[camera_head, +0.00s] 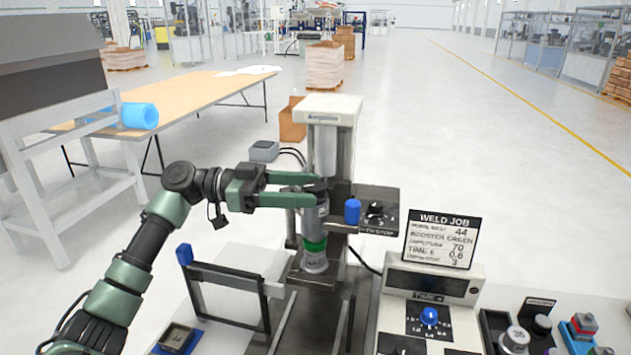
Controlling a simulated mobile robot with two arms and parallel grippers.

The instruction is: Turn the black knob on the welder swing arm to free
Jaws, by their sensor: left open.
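The welder (331,112) stands upright in the middle with its grey cylindrical stack hanging from the head. A black knob (376,208) sits on a small dark panel (391,195) to the right of the stack; its setting is too small to read. My left gripper (317,189) reaches in from the left, with its two green fingers open, one above the other, at the stack. I cannot tell whether they touch it. The fingertips are left of the black knob and apart from it. My right gripper is not in view.
A blue-capped post (352,212) stands between the stack and the black knob. A control box (431,283) with a blue dial (429,316) is at lower right, below a weld job card (441,240). A white plate in a dark frame (230,290) is at front left.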

